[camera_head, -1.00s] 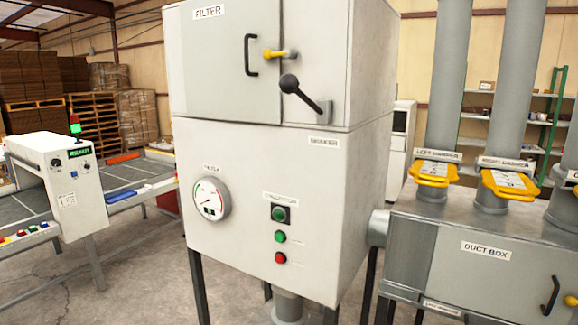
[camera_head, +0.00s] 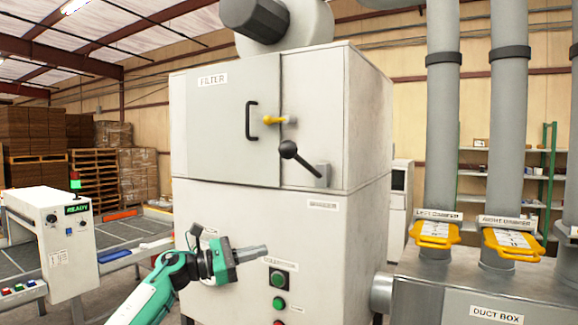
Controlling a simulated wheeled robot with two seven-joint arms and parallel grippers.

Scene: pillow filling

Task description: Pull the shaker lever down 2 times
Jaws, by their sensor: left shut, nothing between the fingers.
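The shaker lever (camera_head: 304,162) is a dark rod with a black ball knob, on the front of the white filter cabinet (camera_head: 225,140). It slants from its pivot plate at lower right up to the knob at upper left. The label below it is too blurred to read surely. My left gripper (camera_head: 262,251) is in front of the cabinet's lower panel, below and left of the lever and apart from it. Its fingers are shut, empty, and point right. It hides the gauge area. My right gripper is not in view.
A yellow latch (camera_head: 275,120) and a black door handle (camera_head: 251,120) sit above left of the lever. Green and red buttons (camera_head: 278,302) are below right of my gripper. The duct box (camera_head: 470,300) with yellow dampers (camera_head: 436,234) stands at right. Space before the lever looks clear.

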